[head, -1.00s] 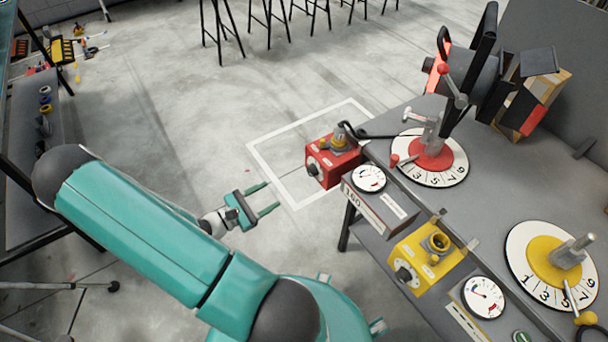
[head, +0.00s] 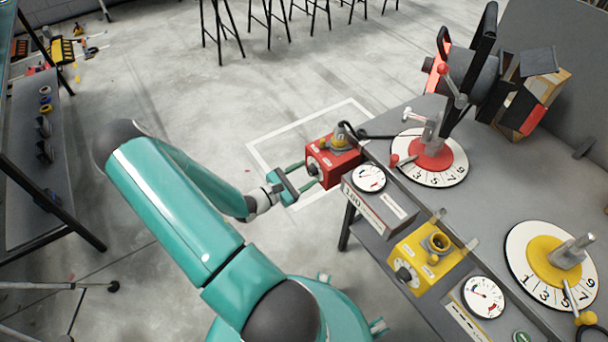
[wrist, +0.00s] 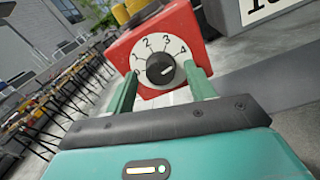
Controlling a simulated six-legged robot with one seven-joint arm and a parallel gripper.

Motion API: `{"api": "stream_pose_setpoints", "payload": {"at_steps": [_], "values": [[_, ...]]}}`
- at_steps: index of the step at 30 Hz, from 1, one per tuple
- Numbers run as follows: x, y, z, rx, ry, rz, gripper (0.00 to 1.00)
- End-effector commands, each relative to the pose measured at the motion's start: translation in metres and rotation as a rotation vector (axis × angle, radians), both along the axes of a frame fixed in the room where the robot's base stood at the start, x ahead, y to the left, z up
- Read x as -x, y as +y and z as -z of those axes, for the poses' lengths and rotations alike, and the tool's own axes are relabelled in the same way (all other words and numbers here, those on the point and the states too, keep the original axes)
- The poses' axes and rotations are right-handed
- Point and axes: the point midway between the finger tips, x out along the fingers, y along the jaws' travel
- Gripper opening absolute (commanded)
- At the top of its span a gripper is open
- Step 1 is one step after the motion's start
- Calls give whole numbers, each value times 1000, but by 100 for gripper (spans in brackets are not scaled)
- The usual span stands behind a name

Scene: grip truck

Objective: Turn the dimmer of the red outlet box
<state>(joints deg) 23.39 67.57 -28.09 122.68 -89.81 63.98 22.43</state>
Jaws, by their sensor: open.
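The red outlet box (head: 338,160) sits at the table's left edge in the head view, with a grey and yellow socket on top. Its front face shows in the wrist view (wrist: 185,25), with a white dial (wrist: 155,50) numbered 0 to 4 and a black dimmer knob (wrist: 161,69) at its centre. My gripper (head: 307,172) points at this face. In the wrist view my gripper (wrist: 162,82) is open, with one green finger on each side of the knob. The fingertips are close to the face; I cannot tell whether they touch the knob.
A yellow outlet box (head: 424,256) with its own knob stands nearer on the table (head: 490,205). A round gauge (head: 369,178) is beside the red box. Numbered discs with levers stand to the right.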

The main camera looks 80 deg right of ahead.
Motion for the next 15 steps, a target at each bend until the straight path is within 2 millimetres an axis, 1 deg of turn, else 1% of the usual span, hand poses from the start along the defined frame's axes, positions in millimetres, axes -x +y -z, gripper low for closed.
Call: {"api": "stream_pose_setpoints", "payload": {"at_steps": [8,11,12,14,15], "values": [[1,-2,0,0,0,0,54],[1,-2,0,0,0,0,37],[1,-2,0,0,0,0,29],[1,-1,0,0,0,0,17],[1,-1,0,0,0,0,10]]}}
